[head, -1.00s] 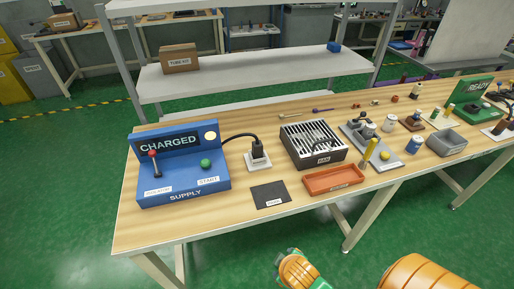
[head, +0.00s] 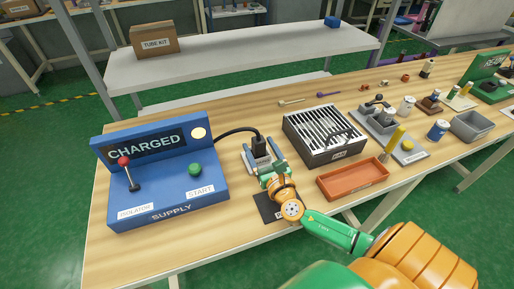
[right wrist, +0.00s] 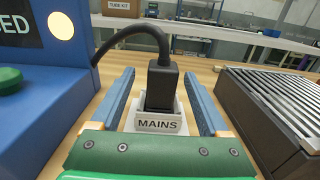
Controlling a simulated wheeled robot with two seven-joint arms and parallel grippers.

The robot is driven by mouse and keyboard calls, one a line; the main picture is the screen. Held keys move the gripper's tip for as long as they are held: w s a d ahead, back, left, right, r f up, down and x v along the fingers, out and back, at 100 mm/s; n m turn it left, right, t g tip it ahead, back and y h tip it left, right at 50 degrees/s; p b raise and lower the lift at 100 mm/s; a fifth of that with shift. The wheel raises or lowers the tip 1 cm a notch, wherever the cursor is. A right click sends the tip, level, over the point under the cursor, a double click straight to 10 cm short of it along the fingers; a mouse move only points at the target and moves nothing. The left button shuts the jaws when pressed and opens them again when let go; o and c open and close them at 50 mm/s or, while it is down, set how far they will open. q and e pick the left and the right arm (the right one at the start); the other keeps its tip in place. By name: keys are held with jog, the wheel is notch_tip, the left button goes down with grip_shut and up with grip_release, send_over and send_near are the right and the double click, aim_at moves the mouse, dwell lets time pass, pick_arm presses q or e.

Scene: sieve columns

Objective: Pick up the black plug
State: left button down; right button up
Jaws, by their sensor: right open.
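The black plug (head: 258,142) stands upright in the white mains socket (head: 257,163), with a black cable running left to the blue supply box. In the right wrist view the plug (right wrist: 161,85) sits in the socket block marked MAINS (right wrist: 160,124). My right gripper (head: 262,156) reaches over the table at the socket. In the right wrist view its two blue fingers (right wrist: 160,92) are open, one on each side of the plug, with a gap on both sides. My left gripper is not in view.
The blue supply box (head: 160,190), reading CHARGED, stands left of the socket. A dark slatted unit (head: 322,136) stands right of it, with an orange tray (head: 352,179) in front. A black mat (head: 268,207) lies partly under my right arm.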

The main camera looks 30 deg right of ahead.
aim_at(255, 138)
jog(key=x, duration=0.5)
jog(key=shift+d+f, duration=0.15)
jog(key=shift+f, duration=0.1)
jog(key=shift+s+r, duration=0.1)
jog(key=shift+s, duration=0.1)
jog(key=shift+c, duration=0.9)
jog(key=c, duration=0.3)
grip_shut()
